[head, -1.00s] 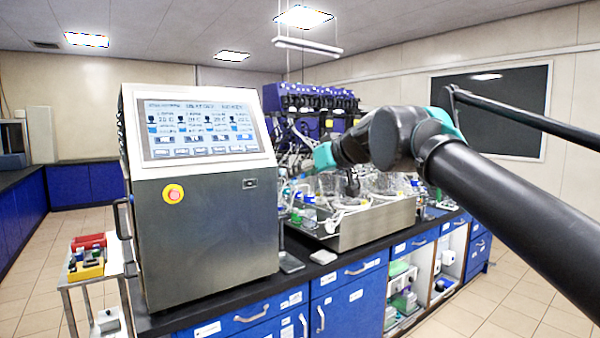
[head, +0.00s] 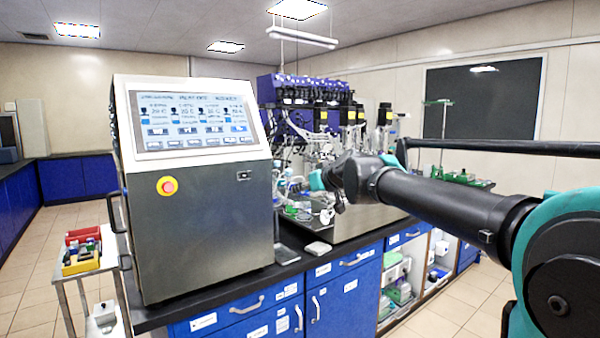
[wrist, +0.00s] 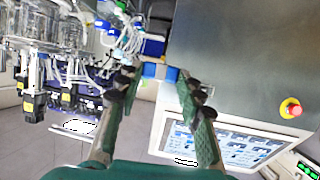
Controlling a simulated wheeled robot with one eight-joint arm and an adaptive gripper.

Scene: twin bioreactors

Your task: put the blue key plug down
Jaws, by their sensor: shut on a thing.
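My gripper (wrist: 157,80) shows in the wrist view, with its green and black fingers on either side of a small blue piece. This piece, the blue key plug (wrist: 171,73), sits between the fingertips, with a paler blue-white patch beside it. In the head view the end of my arm is low over the bench, right of the grey control cabinet. The fingertips and the plug are too small to make out there. I cannot tell whether the plug touches anything below it.
The control cabinet (head: 200,225) with its screen (head: 193,118) stands close on the left. Glass vessels and tubing crowd the steel tray (head: 365,220) behind my gripper. A small white pad (head: 318,248) lies on the black bench top. A cart (head: 85,270) stands left of the cabinet.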

